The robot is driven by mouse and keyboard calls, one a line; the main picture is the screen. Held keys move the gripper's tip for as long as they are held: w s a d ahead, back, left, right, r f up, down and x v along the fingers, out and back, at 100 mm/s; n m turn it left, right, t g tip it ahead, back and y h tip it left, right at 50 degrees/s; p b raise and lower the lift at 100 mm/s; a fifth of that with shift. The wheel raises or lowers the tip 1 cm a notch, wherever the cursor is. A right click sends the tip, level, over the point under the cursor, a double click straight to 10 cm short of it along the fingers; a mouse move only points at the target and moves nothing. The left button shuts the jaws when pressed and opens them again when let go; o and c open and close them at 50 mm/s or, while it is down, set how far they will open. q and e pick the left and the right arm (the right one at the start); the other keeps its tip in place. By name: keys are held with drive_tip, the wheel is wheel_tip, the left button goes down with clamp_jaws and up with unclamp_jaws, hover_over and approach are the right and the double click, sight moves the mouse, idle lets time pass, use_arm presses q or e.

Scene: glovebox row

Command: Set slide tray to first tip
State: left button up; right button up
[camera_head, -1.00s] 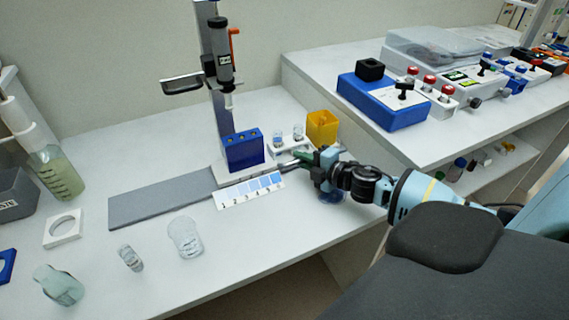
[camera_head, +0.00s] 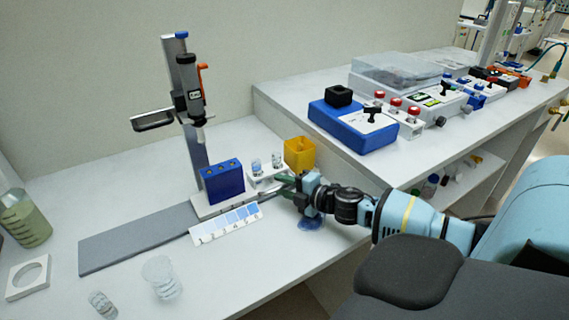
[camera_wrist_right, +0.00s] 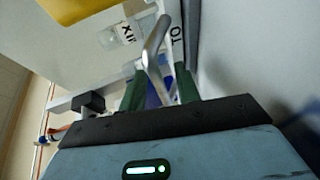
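The slide tray is a white plate (camera_head: 204,209) at the right end of a long grey rail (camera_head: 135,240). It carries a blue block (camera_head: 224,184) with several holes. A metal handle (camera_head: 267,194) sticks out at its right. A card (camera_head: 226,227) with numbered blue shades lies along the front. A pipette (camera_head: 191,90) hangs upright on a stand, its lower end above and left of the block. My right gripper (camera_head: 284,188) is at the handle. In the right wrist view its green fingers (camera_wrist_right: 160,88) stand apart, with the bent handle (camera_wrist_right: 151,55) between them. My left gripper is out of view.
A yellow bin (camera_head: 300,153) and a white vial holder (camera_head: 267,176) stand close behind my right gripper. A glass beaker (camera_head: 162,279) and a small vial (camera_head: 102,304) stand in front of the rail. A blue device (camera_head: 352,126) sits on the bench at right.

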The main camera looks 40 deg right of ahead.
drive_tip(key=shift+r, duration=0.1)
wheel_tip(320, 180, up, 3)
drive_tip(key=shift+p, duration=0.35)
drive_tip(key=shift+s+a+r, duration=0.1)
drive_tip(key=shift+a+r, duration=0.05)
drive_tip(key=shift+a, duration=0.05)
drive_tip(key=s+a+r+p, duration=0.1)
drive_tip(key=s+a, duration=0.8)
drive_tip(key=s, duration=0.3)
drive_tip(key=shift+s+a+r, duration=0.2)
drive_tip(key=shift+r, duration=0.05)
drive_tip(key=shift+s, duration=0.1)
